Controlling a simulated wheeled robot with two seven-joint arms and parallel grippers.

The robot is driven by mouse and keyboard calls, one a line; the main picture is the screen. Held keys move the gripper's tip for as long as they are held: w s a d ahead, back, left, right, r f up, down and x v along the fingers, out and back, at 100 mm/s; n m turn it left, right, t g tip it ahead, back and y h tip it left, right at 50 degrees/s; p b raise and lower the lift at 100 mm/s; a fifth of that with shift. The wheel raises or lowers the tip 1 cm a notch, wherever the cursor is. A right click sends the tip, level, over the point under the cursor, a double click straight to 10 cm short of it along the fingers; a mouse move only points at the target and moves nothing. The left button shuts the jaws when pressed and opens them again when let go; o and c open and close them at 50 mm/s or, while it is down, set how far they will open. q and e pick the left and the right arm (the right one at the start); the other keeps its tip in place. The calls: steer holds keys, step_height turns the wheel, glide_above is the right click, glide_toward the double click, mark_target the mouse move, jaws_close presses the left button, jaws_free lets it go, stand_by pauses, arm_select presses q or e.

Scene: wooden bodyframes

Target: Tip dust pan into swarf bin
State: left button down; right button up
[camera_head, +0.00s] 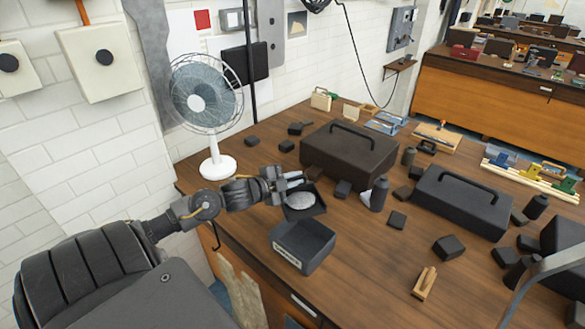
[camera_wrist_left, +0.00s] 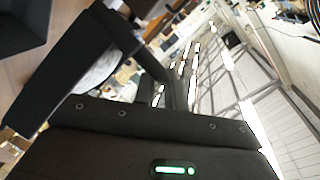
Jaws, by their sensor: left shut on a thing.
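My left gripper (camera_head: 284,184) is shut on the dust pan (camera_head: 318,207), a small dark square pan, at its back edge. A pale grey heap (camera_head: 300,200) lies in the pan. The pan is just behind the swarf bin (camera_head: 318,258), a dark open box with a pale label on its front; the bin stands on the bench near its front left edge. In the left wrist view the dark pan (camera_wrist_left: 75,62) appears strongly tilted across the picture, with part of the pale heap (camera_wrist_left: 102,70) showing. My right gripper is out of view.
The wooden bench (camera_head: 370,275) has bare room right of the bin. A white fan (camera_head: 205,105) stands behind my left arm. A large dark toolbox (camera_head: 348,152), a dark bottle (camera_head: 379,194) and several dark blocks stand behind and right. A second toolbox (camera_head: 460,202) is farther right.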

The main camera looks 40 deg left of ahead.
mark_target(304, 217)
arm_select(q)
steer(key=shift+a+r, duration=0.25)
steer(key=shift+a, duration=0.1)
